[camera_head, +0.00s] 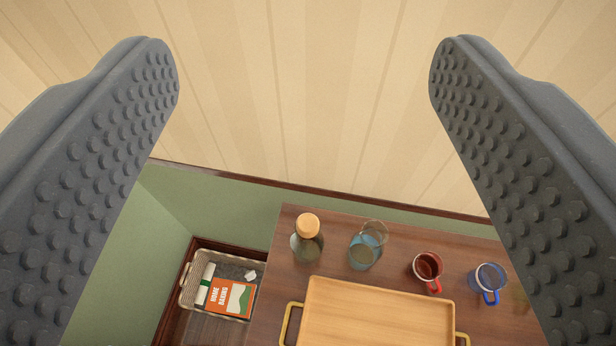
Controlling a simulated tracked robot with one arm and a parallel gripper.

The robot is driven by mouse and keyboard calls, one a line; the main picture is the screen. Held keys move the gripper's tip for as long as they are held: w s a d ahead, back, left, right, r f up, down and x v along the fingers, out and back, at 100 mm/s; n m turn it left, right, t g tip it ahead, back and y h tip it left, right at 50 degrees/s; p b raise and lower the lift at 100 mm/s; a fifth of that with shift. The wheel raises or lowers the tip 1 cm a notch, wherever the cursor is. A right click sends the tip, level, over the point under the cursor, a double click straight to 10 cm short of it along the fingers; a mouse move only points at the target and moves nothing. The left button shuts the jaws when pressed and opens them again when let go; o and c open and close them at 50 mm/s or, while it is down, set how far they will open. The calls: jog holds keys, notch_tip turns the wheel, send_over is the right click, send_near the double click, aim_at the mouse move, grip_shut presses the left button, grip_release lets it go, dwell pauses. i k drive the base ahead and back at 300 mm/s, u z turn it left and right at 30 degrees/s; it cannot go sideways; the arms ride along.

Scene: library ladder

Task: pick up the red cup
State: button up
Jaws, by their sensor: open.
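The red cup (427,268) is a see-through red mug with a red handle on its lower side. It stands on a dark wooden table (268,300) at the lower right of the view, right of a glass and left of a blue cup. My gripper (304,75) is wide open and empty, with one studded grey finger at each side of the view. Its fingertips appear against the striped wall, well above the table and apart from the cup. The right finger hides part of the table's right side.
A blue cup (488,281) stands close right of the red cup. A bluish glass (364,252) and a corked bottle (306,246) stand to the left. A wooden tray (375,312) with brass handles lies in front. A basket (188,285) with a book sits lower left.

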aim_at(429, 267)
jog(key=u, duration=0.25)
jog(key=k, duration=1.65)
jog(key=z, duration=0.7)
jog(key=i, duration=1)
jog(key=u, duration=0.05)
